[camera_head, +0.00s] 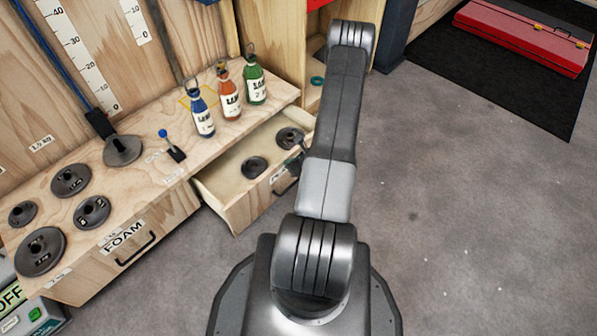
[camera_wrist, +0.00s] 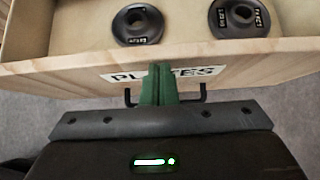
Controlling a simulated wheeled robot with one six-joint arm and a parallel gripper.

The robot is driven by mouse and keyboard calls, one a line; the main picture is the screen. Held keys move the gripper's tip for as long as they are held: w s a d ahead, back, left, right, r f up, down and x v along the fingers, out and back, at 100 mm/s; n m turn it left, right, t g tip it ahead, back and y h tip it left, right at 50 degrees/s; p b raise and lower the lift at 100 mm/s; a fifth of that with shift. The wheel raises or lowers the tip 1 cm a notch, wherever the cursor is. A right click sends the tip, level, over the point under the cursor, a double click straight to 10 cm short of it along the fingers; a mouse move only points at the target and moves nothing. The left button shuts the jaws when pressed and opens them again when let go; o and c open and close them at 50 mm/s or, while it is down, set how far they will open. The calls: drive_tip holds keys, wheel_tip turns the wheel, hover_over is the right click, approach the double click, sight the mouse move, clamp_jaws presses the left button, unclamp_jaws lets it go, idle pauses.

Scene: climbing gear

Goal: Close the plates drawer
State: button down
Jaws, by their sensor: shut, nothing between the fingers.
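The plates drawer (camera_head: 250,203) is pulled out from the wooden bench in the head view. Two dark weight plates (camera_head: 254,167) (camera_head: 290,138) lie inside it. In the wrist view the drawer front (camera_wrist: 262,58) with its PLATES label runs across the picture, with the plates (camera_wrist: 137,24) (camera_wrist: 239,17) behind it. My gripper (camera_wrist: 160,75) has green fingers, shut together and empty. Its tips overlap the middle of the label, between the visible ends of the black handle (camera_wrist: 203,93). I cannot tell whether they touch the front. The head view hides the gripper behind my arm.
The FOAM drawer (camera_head: 105,262) left of it is shut. The bench top (camera_head: 150,185) holds several weight plates and three labelled bottles (camera_head: 229,93). A red case (camera_head: 520,38) lies on a black mat (camera_head: 440,68) at upper right. The grey floor at right is clear.

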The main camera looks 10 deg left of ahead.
drive_tip(key=w+a+b, duration=0.2)
drive_tip(key=w+a, duration=0.8)
drive_tip(key=a, duration=0.4)
drive_tip(key=shift+b, duration=0.3)
drive_tip(key=shift+d, duration=0.1)
